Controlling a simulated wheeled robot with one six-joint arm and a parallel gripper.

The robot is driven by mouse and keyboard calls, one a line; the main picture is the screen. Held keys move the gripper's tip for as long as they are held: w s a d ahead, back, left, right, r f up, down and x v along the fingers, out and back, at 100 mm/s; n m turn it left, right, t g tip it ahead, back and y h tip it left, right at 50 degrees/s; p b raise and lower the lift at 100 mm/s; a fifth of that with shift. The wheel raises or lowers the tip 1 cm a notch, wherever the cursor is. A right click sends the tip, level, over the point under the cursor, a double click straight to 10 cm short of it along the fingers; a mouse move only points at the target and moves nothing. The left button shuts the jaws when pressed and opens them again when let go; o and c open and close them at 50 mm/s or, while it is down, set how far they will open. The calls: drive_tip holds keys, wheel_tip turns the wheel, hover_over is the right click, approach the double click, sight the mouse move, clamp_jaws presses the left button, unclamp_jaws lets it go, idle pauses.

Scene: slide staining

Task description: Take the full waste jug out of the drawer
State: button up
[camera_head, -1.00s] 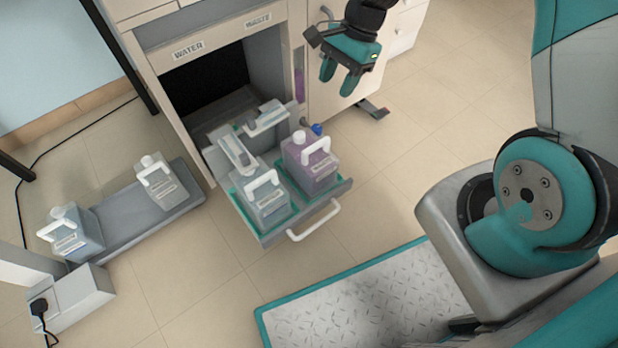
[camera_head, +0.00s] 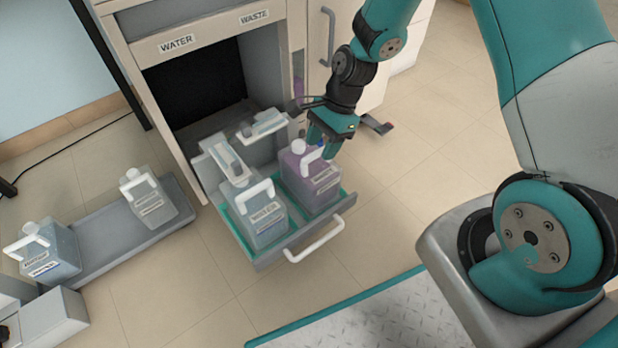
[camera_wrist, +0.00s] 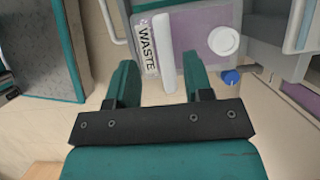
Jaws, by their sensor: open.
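The waste jug (camera_head: 308,182) is filled with purple liquid, has a white cap and a white handle, and stands upright at the right side of the pulled-out drawer (camera_head: 262,262). In the wrist view the jug (camera_wrist: 200,40) shows its WASTE label, white handle and round white cap. My gripper (camera_head: 321,147) is just above the jug, at its handle. In the wrist view my gripper (camera_wrist: 158,82) is open, with its fingertips either side of the lower end of the handle (camera_wrist: 163,55). Whether the fingers touch it I cannot tell.
A clear jug (camera_head: 262,215) stands left of the waste jug in the drawer. Two more jugs (camera_head: 148,200) (camera_head: 45,252) stand on a low grey shelf at left. A blue cap (camera_wrist: 231,77) is near the waste jug. Open floor lies in front.

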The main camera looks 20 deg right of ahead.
sight(317, 151)
drive_tip(key=b+x, duration=0.2)
drive_tip(key=x, duration=0.1)
drive_tip(key=b+x, duration=0.1)
drive_tip(key=shift+w+d+f+b, duration=0.1)
drive_tip(key=shift+w+f+b, duration=0.2)
drive_tip(key=shift+w+b, duration=0.05)
drive_tip(key=shift+a+f, duration=0.25)
drive_tip(key=shift+f, duration=0.1)
drive_tip(key=shift+r, duration=0.1)
clamp_jaws()
idle(0.7)
